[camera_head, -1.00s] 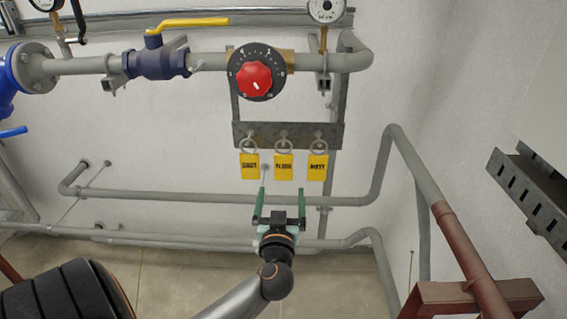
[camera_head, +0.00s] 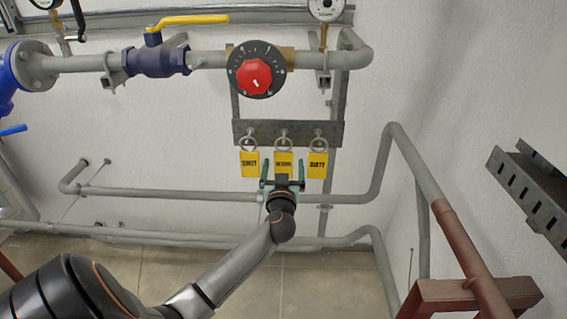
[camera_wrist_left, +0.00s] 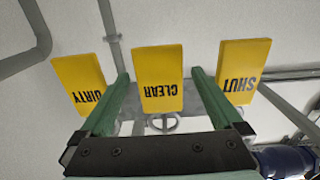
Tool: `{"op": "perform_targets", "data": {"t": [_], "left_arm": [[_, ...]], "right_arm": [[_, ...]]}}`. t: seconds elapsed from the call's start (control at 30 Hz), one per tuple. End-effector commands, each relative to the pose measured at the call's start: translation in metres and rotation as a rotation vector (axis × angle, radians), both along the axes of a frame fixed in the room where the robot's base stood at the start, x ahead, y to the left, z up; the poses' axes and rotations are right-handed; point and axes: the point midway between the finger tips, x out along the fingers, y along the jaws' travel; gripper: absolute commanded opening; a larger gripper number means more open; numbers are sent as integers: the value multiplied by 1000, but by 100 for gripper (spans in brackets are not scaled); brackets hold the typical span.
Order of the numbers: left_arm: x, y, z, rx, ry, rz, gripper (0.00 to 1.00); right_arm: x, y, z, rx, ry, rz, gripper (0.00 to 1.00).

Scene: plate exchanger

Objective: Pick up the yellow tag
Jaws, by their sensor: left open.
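Three yellow tags hang from rings on a grey bracket in the head view: a SHUT tag (camera_head: 250,165), a middle tag (camera_head: 284,160) and a DIRTY tag (camera_head: 317,165). In the left wrist view they show upside down: DIRTY (camera_wrist_left: 80,84) at left, CLEAR (camera_wrist_left: 160,72) in the middle, SHUT (camera_wrist_left: 243,68) at right. My left gripper (camera_head: 284,168) is open, with one green finger on each side of the middle tag. In the left wrist view, gaps show between the fingers (camera_wrist_left: 160,80) and the CLEAR tag. The right gripper is not in view.
The tag bracket (camera_head: 310,131) hangs below a pipe with a red-knobbed dial (camera_head: 256,78) and a yellow-handled blue valve (camera_head: 158,60). A grey pipe (camera_head: 180,195) runs behind and below the tags. A dark slotted rail (camera_head: 535,190) stands out at far right.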

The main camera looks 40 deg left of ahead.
Motion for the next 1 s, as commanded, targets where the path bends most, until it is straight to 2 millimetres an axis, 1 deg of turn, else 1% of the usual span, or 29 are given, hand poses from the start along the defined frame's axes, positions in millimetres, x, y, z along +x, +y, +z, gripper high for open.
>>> {"op": "perform_targets", "data": {"t": [0.1,0.33,1.0], "left_arm": [[5,5,0,0,0,1,100],[6,5,0,0,0,0,100],[5,5,0,-1,1,0,25]], "right_arm": [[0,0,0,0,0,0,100],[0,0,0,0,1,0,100],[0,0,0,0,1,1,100]]}}
